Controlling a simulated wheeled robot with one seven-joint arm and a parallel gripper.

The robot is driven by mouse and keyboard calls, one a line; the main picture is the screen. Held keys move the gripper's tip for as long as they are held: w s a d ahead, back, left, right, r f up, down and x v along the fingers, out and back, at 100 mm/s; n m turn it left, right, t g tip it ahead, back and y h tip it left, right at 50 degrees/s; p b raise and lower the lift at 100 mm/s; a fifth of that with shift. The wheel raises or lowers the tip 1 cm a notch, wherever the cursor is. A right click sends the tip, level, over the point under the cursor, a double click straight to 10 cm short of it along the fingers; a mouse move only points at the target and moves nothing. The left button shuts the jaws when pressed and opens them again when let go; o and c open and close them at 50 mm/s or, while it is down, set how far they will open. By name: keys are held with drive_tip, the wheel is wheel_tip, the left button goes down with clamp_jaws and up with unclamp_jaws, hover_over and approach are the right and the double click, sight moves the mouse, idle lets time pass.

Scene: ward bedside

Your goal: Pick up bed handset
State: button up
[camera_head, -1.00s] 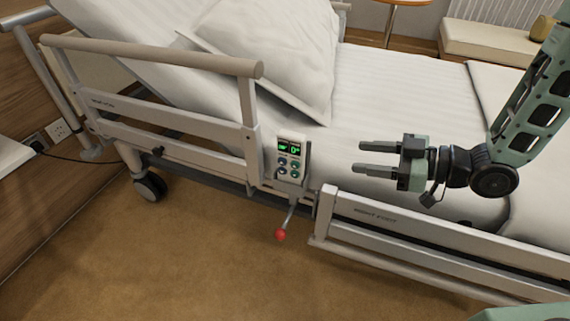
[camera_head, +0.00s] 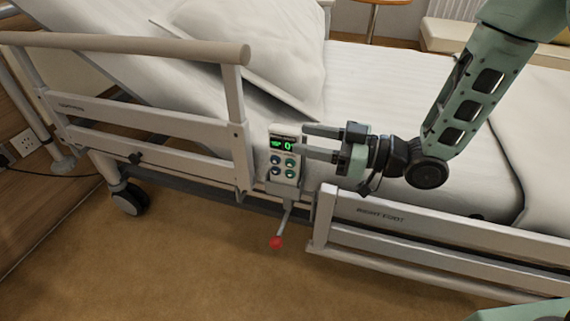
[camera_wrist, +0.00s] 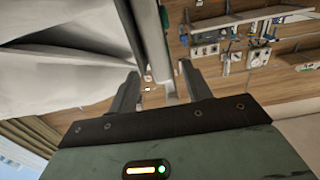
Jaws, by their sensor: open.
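The bed handset (camera_head: 285,160) is a pale upright box with a green-lit display and several round buttons. It hangs at the bed's near side, between the two side rails. My gripper (camera_head: 312,142) is open and points left, its fingertips close to the handset's right edge in the head view. I cannot tell whether they touch it. In the wrist view my gripper (camera_wrist: 158,88) shows two spread fingers with a pale upright post or edge between and beyond them; I cannot tell whether this is the handset.
The raised head-side rail (camera_head: 150,110) stands left of the handset. The lower foot-side rail (camera_head: 430,235) is to its right. A lever with a red knob (camera_head: 276,242) hangs below. The mattress (camera_head: 375,85) lies behind. The brown floor (camera_head: 190,270) in front is clear.

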sight(284, 133)
drive_tip(key=shift+r+b+x, duration=0.1)
drive_tip(key=shift+b+x, duration=0.35)
drive_tip(key=shift+x, duration=0.95)
drive_tip(key=shift+r+b+x, duration=0.15)
drive_tip(key=shift+b+x, duration=0.3)
drive_tip(key=shift+x, duration=0.95)
drive_tip(key=shift+s, duration=0.1)
drive_tip(key=shift+c, duration=0.3)
clamp_jaws()
